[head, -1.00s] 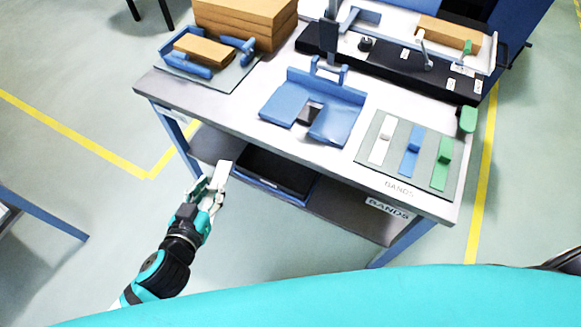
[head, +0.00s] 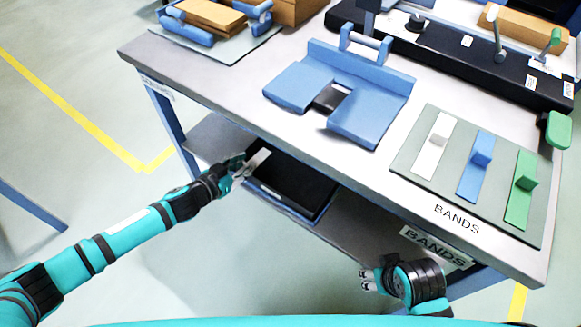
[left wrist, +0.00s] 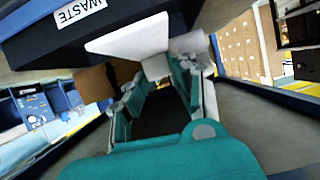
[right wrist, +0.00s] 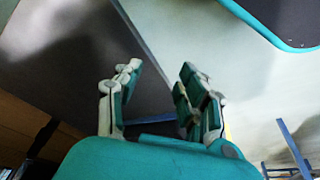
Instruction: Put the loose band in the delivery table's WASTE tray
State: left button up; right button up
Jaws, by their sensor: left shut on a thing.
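My left gripper (head: 236,172) is shut on a white loose band (head: 257,162), a flat strip sticking out past the fingertips. The band also shows as a pale plate in the left wrist view (left wrist: 130,40). The WASTE tray (head: 325,207) is black inside with a blue rim, on the table's lower shelf. In the head view the band overlaps the tray's left end; its height over the tray is unclear. The tray's WASTE label (left wrist: 80,12) shows in the left wrist view. My right gripper (head: 368,280) is open and empty in front of the table; its fingers (right wrist: 158,92) stand apart.
The tabletop (head: 225,95) is above the tray and overhangs the shelf (head: 345,240). On top are a blue cradle (head: 375,108), a BANDS mat (head: 410,155) with white, blue and green strips, and a black fixture (head: 450,45). Floor to the left is clear.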

pick_arm(q)
jog(key=w+d+f+b, duration=0.1)
jog(key=d, duration=0.3)
jog(key=w+d+f+b, duration=0.1)
jog(key=w+d+f, duration=0.1)
jog(key=d, duration=0.2)
jog(key=w+d+f+b, duration=0.1)
jog(key=w+d+b, duration=0.1)
jog(key=d, duration=0.2)
jog(key=shift+f, duration=0.3)
pick_arm(e)
jog(key=shift+w+a+r+t+y, duration=0.15)
jog(key=shift+w+a+r+t, duration=0.1)
jog(key=shift+w+r+t, duration=0.4)
jog(key=shift+w+a+r+t+y, duration=0.1)
jog(key=shift+w+a+r+t, duration=0.1)
jog(key=shift+w+r+t, duration=0.45)
jog(key=shift+w+a+r+t+y, duration=0.15)
jog(key=shift+w+a+r+t, duration=0.2)
jog(key=shift+w+r, duration=0.4)
pick_arm(q)
jog(key=shift+f, duration=0.1)
pick_arm(e)
jog(key=shift+d, duration=0.1)
